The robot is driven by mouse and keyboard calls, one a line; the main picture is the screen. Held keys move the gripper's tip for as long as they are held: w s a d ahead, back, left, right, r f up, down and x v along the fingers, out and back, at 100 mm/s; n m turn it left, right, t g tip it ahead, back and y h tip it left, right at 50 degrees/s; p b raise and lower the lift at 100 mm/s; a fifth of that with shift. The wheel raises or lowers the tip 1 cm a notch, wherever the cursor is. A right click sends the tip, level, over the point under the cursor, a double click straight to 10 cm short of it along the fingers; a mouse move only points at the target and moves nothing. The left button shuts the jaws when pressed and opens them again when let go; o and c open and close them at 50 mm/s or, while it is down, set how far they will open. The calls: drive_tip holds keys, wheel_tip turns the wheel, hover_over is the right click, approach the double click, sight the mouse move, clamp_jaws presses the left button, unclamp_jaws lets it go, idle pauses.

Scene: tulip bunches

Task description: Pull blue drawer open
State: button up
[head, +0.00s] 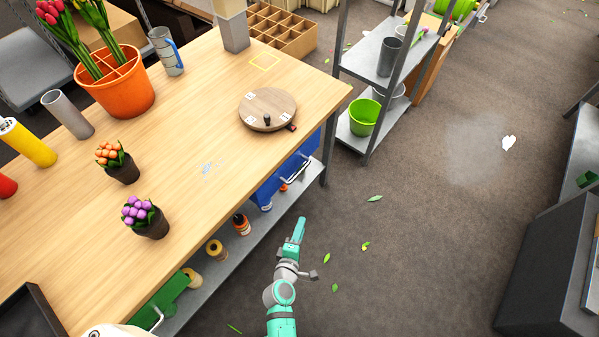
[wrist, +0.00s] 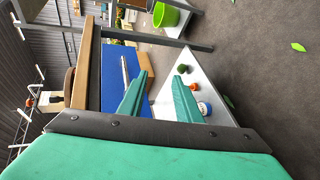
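The blue drawer (head: 270,189) is under the right end of the wooden table, with a pale bar handle (head: 297,168) on its front. In the wrist view the blue drawer (wrist: 118,78) is ahead and to the left of the fingers, and its handle (wrist: 125,72) runs along its front. My gripper (head: 300,222) is in front of the table's long side, short of the drawer and apart from the handle. In the wrist view my gripper (wrist: 160,85) has its two teal fingers spread with nothing between them. I cannot tell how far the drawer is out.
The wooden table (head: 215,120) carries a round wooden turntable (head: 262,103), an orange pot (head: 125,95) and small flower pots. A lower shelf (head: 235,255) holds jars and a green box. A metal rack (head: 372,60) stands beyond. Floor to the right is mostly clear, with scattered leaves.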

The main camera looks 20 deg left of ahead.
sight(300, 171)
drive_tip(key=w+a+r+n+t+h, duration=0.1)
drive_tip(key=w+a+r+n, duration=0.1)
drive_tip(key=w+a+n, duration=0.3)
drive_tip(key=w+a+r+t, duration=0.1)
drive_tip(key=w+a+r, duration=0.1)
drive_tip(key=w, duration=0.4)
drive_tip(key=x, duration=1)
drive_tip(key=shift+w+a+f, duration=0.15)
drive_tip(key=shift+w+f, duration=0.15)
drive_tip(key=shift+c, duration=0.3)
clamp_jaws()
